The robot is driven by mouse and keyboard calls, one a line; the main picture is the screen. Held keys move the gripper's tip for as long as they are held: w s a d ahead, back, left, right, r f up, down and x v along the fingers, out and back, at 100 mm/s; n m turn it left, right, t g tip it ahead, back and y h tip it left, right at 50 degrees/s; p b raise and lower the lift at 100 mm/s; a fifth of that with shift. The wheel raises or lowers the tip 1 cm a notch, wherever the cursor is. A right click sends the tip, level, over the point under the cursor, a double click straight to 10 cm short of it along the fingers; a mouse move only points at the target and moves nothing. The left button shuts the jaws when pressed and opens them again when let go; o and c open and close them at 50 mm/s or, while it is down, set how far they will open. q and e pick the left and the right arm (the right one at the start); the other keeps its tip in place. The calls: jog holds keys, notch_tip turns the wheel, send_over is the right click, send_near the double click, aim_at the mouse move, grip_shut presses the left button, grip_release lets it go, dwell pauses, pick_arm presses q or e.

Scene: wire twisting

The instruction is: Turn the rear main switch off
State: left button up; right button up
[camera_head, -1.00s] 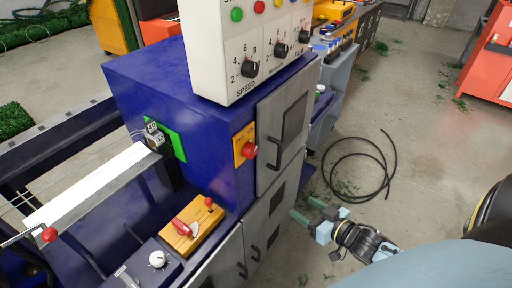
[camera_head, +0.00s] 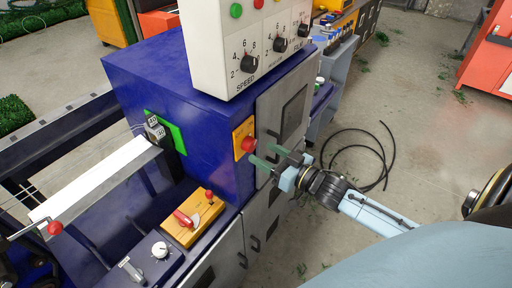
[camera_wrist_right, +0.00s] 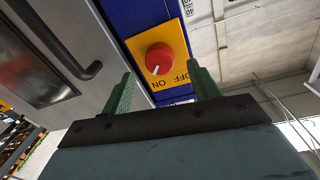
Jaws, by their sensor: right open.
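The rear main switch (camera_head: 249,144) is a red knob on a yellow plate on the blue machine's side. In the right wrist view the red knob (camera_wrist_right: 159,59) sits between my finger tips, a little beyond them, with ON and OFF lettering on its plate; its white mark points toward ON. My right gripper (camera_head: 268,156) is open and empty, close in front of the switch, with its green fingers (camera_wrist_right: 163,88) on either side of the knob in the picture. I cannot tell any contact. My left gripper is not seen.
A grey cabinet door with a dark handle (camera_wrist_right: 62,45) is close beside the switch. The white control panel (camera_head: 240,50) overhangs above. A yellow box (camera_head: 193,217) with a red switch is at the front. A black cable (camera_head: 385,150) lies on the floor.

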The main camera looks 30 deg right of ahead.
aim_at(253, 147)
jog(key=shift+x, duration=2)
jog(key=c, duration=1)
